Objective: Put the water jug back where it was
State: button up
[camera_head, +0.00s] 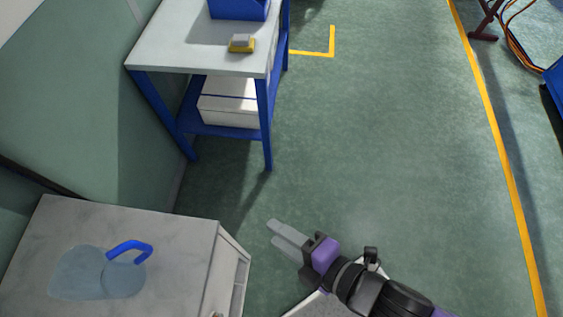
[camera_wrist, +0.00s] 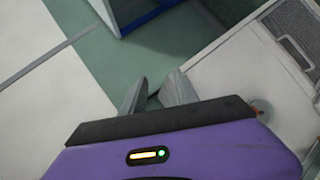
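The water jug (camera_head: 82,275) is a clear, see-through vessel with a blue handle (camera_head: 130,250). My gripper (camera_head: 273,231) is to the right of that cabinet, apart from the jug, over the green floor. Its two grey fingers also show in the wrist view (camera_wrist: 155,92), with a gap between them and nothing held. The jug does not show in the wrist view.
A blue-framed workbench (camera_head: 190,55) stands further back, with a blue bin (camera_head: 238,8) and a yellow-and-grey block (camera_head: 242,43) on top. A white box (camera_head: 228,108) sits on its lower shelf. Open green floor (camera_head: 390,150) lies to the right, bounded by a yellow line (camera_head: 495,125).

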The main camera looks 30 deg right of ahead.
jog(key=s+d+r+m+t+h, duration=0.1)
jog(key=s+d+r+m, duration=0.3)
jog(key=m, duration=0.5)
jog(key=s+d+r+m+t+h, duration=0.1)
jog(key=s+d+r+m+h, duration=0.2)
jog(key=d+m, duration=0.4)
jog(key=s+r+m, duration=0.1)
jog(key=m, duration=0.1)
jog(key=shift+s+d+r+m+t, duration=0.3)
jog(key=shift+s, duration=0.1)
jog(key=shift+a, duration=0.1)
